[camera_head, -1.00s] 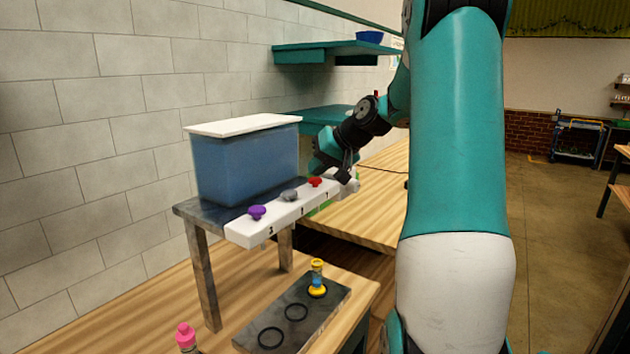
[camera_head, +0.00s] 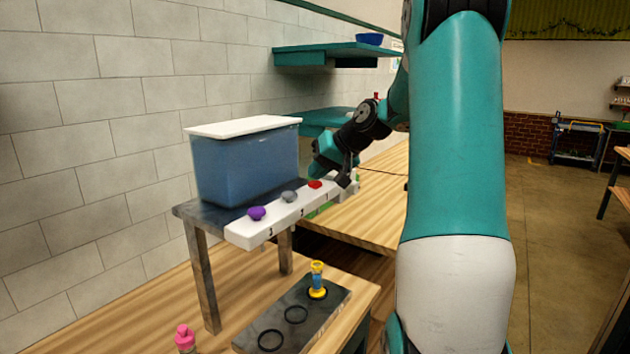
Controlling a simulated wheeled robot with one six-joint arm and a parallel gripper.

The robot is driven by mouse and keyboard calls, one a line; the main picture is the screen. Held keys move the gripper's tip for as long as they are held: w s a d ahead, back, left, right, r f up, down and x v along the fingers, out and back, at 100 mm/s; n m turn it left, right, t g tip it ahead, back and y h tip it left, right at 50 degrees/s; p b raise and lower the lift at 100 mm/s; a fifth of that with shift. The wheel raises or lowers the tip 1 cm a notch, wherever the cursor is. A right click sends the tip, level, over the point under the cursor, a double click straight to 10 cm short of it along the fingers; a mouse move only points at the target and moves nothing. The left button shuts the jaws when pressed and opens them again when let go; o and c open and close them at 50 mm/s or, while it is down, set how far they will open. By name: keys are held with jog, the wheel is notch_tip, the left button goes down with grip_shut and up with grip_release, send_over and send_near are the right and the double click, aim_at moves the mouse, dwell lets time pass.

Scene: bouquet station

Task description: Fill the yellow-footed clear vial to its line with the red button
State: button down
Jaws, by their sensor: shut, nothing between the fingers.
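The vial (camera_head: 317,280) stands upright on the ring nearest the right end of the dark plate. Its foot and upper part look yellow and a blue band shows between them; its line and exact level are too small to make out. The red button (camera_head: 315,184) is on the white strip above, at the end marked 1. My gripper (camera_head: 345,181) is shut and empty, just right of the red button at the strip's far end. I cannot tell whether it touches the button or the strip.
A grey button (camera_head: 289,197) and a purple button (camera_head: 257,213) share the white strip (camera_head: 243,232). A blue tank (camera_head: 245,165) with a white lid stands behind it. The dark plate (camera_head: 325,318) has two empty rings. A pink-capped bottle (camera_head: 185,338) stands at front left.

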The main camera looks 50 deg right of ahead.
jog(key=shift+r+p, duration=0.65)
jog(key=shift+r, duration=0.25)
notch_tip(320, 180, up, 5)
jog(key=p, duration=0.4)
dwell(3.0)
